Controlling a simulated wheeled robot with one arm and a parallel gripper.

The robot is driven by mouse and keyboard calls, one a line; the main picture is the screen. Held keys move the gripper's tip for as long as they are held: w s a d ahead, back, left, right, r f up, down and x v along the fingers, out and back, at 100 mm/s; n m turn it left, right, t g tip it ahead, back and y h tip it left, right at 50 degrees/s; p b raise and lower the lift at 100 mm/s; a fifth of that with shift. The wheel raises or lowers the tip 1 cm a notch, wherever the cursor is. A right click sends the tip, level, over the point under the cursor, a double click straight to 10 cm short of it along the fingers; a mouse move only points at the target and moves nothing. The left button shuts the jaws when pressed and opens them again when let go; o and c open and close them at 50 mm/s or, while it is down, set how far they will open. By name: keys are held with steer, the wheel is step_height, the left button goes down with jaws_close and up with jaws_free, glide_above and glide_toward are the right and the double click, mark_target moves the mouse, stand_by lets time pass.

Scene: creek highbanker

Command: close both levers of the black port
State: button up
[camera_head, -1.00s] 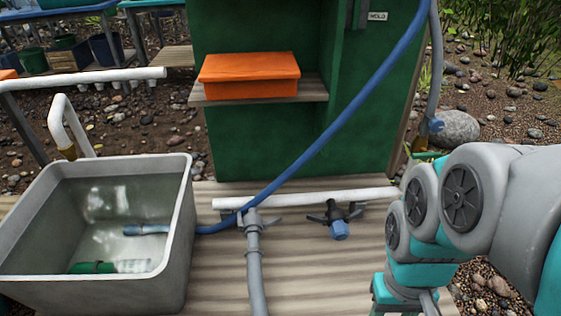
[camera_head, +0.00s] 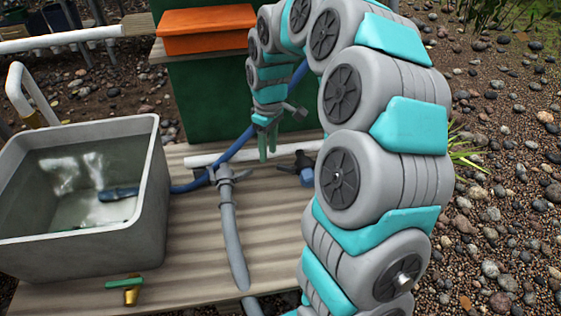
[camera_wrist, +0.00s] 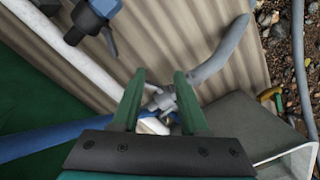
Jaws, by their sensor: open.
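The black port (camera_head: 302,162) sits on the white pipe (camera_head: 202,158), with a blue plug (camera_head: 307,177) at its front. Its left lever sticks outward; my arm crowds its right side, so that lever is unclear. In the wrist view the black port (camera_wrist: 88,14) is at the top left, with one dark lever (camera_wrist: 73,37) visible sticking out. My gripper (camera_head: 267,152) points down, open and empty, above the pipe between the grey port and the black port. In the wrist view its green fingers (camera_wrist: 158,82) are apart, over the grey port (camera_wrist: 160,102), away from the black port.
A grey hose (camera_head: 232,235) runs forward from the grey port. A blue hose (camera_head: 238,148) rises behind my gripper. A grey water tub (camera_head: 155,200) stands left. The green cabinet with an orange box (camera_head: 205,30) is behind. The board right of the grey hose is clear.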

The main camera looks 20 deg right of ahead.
steer(key=n, duration=0.1)
glide_toward(286, 169)
steer(key=w+a, duration=0.1)
steer(key=w, duration=0.1)
step_height(286, 169, down, 8)
steer(key=b, duration=0.1)
steer(key=shift+a+h, duration=0.15)
steer(key=shift+h, duration=0.15)
jaws_close()
